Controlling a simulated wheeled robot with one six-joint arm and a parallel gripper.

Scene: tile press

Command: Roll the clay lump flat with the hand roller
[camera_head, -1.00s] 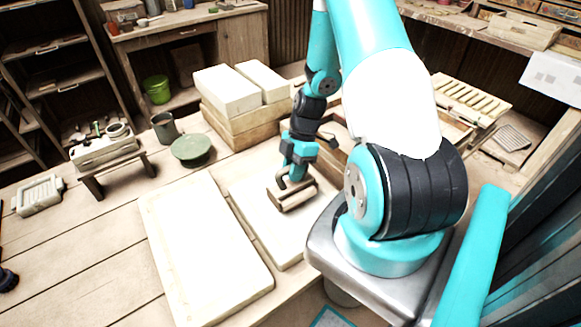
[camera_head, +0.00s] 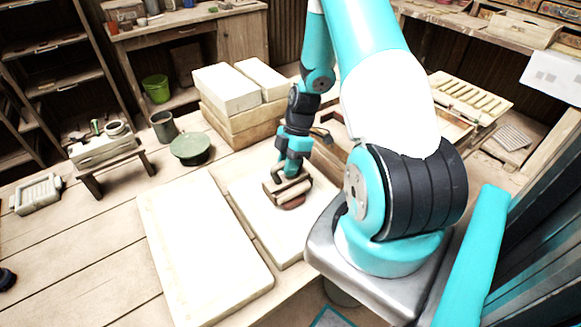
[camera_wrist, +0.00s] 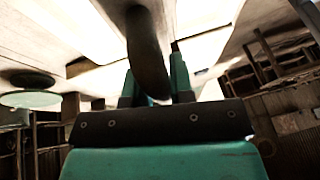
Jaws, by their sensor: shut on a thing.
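The hand roller (camera_head: 288,189) is a brown wooden roller in a frame, held below my gripper (camera_head: 290,171) over the right pale board (camera_head: 270,238). My gripper is shut on the roller's dark curved handle, which also shows in the wrist view (camera_wrist: 148,55) between the fingers. The reddish-brown clay lump (camera_head: 292,203) shows at the front edge of the roller, on the right board. The roller covers part of the clay, and I cannot tell how flat it is.
A second pale board (camera_head: 200,250) lies bare to the left. A green round turntable (camera_head: 190,147), a grey-green cup (camera_head: 163,126) and stacked pale blocks (camera_head: 228,90) stand behind.

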